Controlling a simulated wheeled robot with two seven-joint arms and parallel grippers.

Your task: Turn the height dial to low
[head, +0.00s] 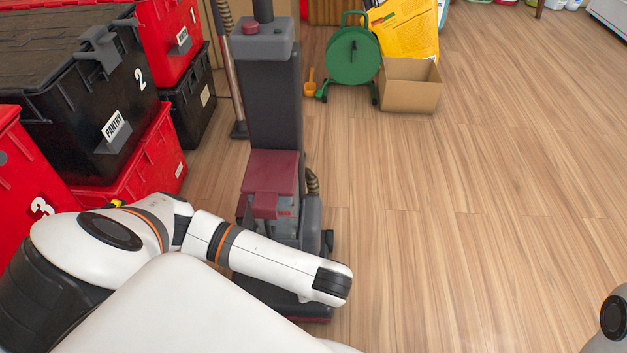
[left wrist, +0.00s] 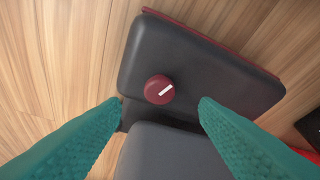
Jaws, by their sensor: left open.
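The height dial (left wrist: 159,89) is a round dark red knob with a white pointer line, on the dark grey floor head (left wrist: 200,65) of the vacuum cleaner (head: 275,95). Its line points right and slightly up in the left wrist view. No setting marks are readable. My left gripper (left wrist: 159,103) is open and empty. Its teal fingertips stand on either side of the dial, with clear gaps, not visibly touching it. In the head view my left arm hides the dial, and the gripper's fingers are not visible. My right gripper is not in view.
Red and black totes (head: 120,100) are stacked left of the vacuum. Another red knob (head: 250,28) is on the vacuum's top. A green reel (head: 352,55) and an open cardboard box (head: 410,90) stand behind. The wooden floor (head: 480,220) at right is clear.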

